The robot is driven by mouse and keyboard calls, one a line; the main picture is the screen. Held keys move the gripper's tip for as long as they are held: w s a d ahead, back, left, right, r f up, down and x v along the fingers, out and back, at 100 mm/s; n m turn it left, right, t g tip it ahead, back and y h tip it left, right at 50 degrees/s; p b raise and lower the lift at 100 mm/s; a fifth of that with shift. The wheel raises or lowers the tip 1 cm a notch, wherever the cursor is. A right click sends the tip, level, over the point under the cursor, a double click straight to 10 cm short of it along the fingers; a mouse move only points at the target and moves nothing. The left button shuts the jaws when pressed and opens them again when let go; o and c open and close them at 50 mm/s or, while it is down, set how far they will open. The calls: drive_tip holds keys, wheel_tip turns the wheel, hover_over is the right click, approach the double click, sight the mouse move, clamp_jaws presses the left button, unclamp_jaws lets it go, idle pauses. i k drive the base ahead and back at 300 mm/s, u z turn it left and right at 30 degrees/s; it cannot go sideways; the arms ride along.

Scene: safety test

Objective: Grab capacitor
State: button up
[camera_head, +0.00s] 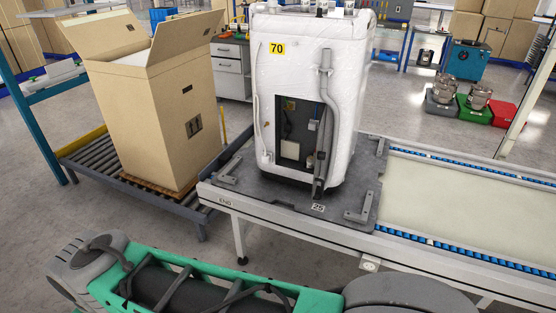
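A white appliance wrapped in clear film (342,60), with a yellow label "70" (277,48), stands upright on a dark pallet plate (225,189) on the conveyor. An open access hole (288,118) in its side shows dark inner parts. Inside are a pale box-shaped part (290,150) and a small light part (310,160) at the lower right. I cannot tell which part is the capacitor; the parts are too small. A grey hose runs down beside the hole. My green and grey arm crosses the bottom of the view, apart from the appliance. My gripper is not in view.
A conveyor with blue roller edges (455,247) runs to the right; its belt is clear there. A tall open cardboard box (150,120) stands on a roller track (95,158) at left. Metal brackets (358,216) stick up from the pallet plate. Coloured bins stand far right.

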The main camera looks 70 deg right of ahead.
sight(309, 161)
drive_tip(key=z, duration=0.1)
drive_tip(key=i, duration=0.9)
drive_tip(key=z, duration=1.05)
drive_tip(key=i, duration=0.8)
drive_tip(key=z, duration=0.85)
